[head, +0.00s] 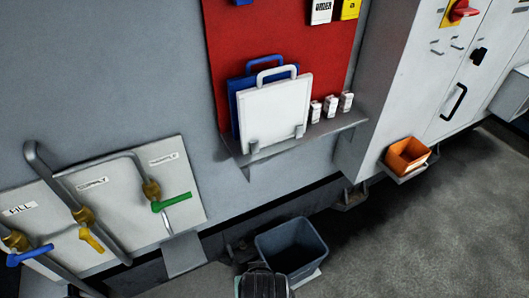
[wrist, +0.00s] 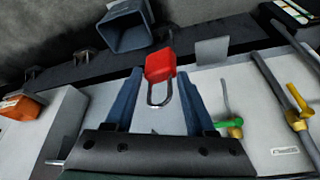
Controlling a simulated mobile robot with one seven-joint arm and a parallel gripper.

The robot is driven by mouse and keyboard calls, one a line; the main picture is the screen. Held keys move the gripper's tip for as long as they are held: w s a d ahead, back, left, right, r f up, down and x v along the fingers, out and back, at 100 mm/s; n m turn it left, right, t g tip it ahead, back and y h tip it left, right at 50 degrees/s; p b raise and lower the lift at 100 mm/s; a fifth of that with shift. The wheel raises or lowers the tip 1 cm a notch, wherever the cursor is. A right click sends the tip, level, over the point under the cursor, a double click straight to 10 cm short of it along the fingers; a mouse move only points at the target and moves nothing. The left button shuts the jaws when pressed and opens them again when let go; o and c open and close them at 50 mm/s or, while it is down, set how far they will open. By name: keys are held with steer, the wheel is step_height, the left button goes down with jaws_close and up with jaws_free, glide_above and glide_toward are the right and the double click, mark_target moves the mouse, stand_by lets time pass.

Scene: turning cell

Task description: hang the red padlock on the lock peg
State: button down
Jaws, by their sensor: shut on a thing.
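A red padlock (wrist: 160,66) shows in the wrist view between the two blue-grey fingers of my gripper (wrist: 160,76). The fingers are shut on its red body, and its grey shackle (wrist: 153,97) points back toward the palm. In the head view the padlock cannot be made out. I cannot pick out the lock peg with certainty in either view. The red board (head: 285,35) on the wall has blue, white and yellow items along its cropped top edge.
A shelf (head: 262,153) under the board holds white and blue panels and small white boxes. Valve pipes with green (head: 178,199), yellow and blue handles stand at left. A grey bin (head: 290,247) is on the floor. An orange bin (head: 407,154) sits by the white cabinet (head: 375,85).

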steer(key=w+d+r+p, duration=0.3)
steer(key=w+r, duration=0.3)
steer(key=r, duration=0.5)
steer(key=w+d+r+p, duration=0.3)
steer(key=w+r, duration=0.3)
steer(key=r, duration=0.5)
steer(key=d+r+p, duration=0.3)
steer(key=r, duration=1)
steer(key=d+r+p, duration=0.3)
steer(key=r+p, duration=0.1)
steer(key=r, duration=1)
steer(key=shift+s, duration=0.3)
steer(key=shift+d, duration=0.1)
